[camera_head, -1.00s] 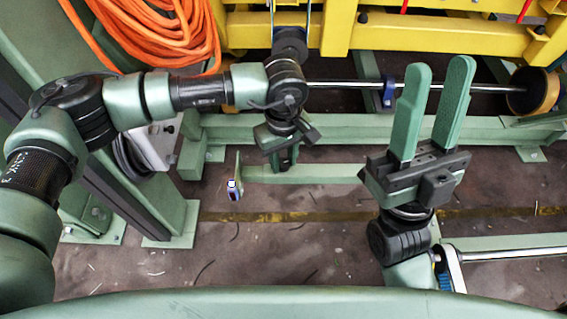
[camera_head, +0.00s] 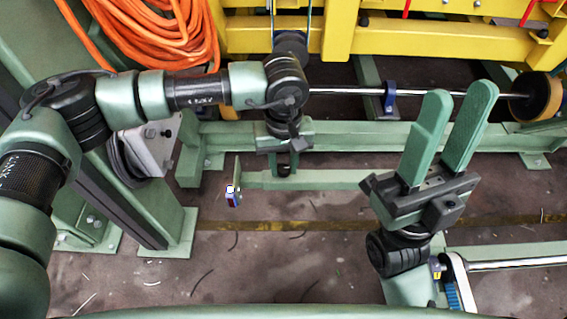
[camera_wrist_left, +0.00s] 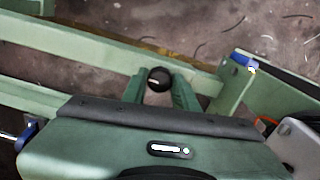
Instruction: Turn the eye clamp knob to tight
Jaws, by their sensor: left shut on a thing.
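A round black knob (camera_wrist_left: 159,79) with a pale mark shows in the left wrist view, between my left fingers; I take it as the eye clamp knob. My left gripper (camera_wrist_left: 160,80) is shut on it.
A green crossbar (camera_head: 320,180) runs near my left gripper, with a small blue-and-white piece (camera_head: 233,197) at its left end. A steel rod (camera_head: 345,91) crosses behind, below a yellow frame (camera_head: 440,40). Orange hose (camera_head: 165,35) hangs upper left.

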